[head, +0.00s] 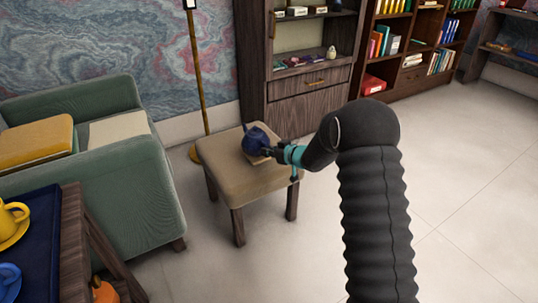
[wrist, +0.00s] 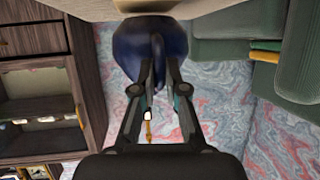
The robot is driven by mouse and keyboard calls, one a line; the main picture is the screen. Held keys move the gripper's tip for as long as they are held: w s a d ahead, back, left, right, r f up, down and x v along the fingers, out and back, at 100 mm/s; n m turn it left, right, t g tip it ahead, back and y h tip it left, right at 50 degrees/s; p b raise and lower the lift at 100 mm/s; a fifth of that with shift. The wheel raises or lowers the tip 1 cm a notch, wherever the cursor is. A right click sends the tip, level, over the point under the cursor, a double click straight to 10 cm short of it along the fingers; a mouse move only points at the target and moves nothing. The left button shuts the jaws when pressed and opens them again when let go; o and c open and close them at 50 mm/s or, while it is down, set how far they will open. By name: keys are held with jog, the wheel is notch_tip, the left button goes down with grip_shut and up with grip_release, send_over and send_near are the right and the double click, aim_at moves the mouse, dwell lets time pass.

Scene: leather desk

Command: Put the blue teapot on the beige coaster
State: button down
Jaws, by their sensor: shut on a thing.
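The blue teapot (head: 255,139) is at the middle of the small padded stool (head: 222,178) in the head view. It seems to be on or just over the beige coaster (head: 258,158), of which only an edge shows. I cannot tell if they touch. My gripper (head: 272,153) reaches in from the right and is shut on the teapot. In the wrist view the teapot (wrist: 140,45) sits between the fingertips of my gripper (wrist: 156,72), close to a beige surface at the picture's top.
A green armchair (head: 110,180) with a yellow cushion stands left of the stool. A dark table (head: 72,235) with a yellow cup (head: 12,220) and a blue cup (head: 9,276) is at the lower left. A lamp pole (head: 197,75) and cabinet (head: 310,100) stand behind. The right floor is clear.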

jog(key=shift+f, duration=0.6)
jog(key=shift+f, duration=0.1)
jog(key=c, duration=1.2)
grip_release()
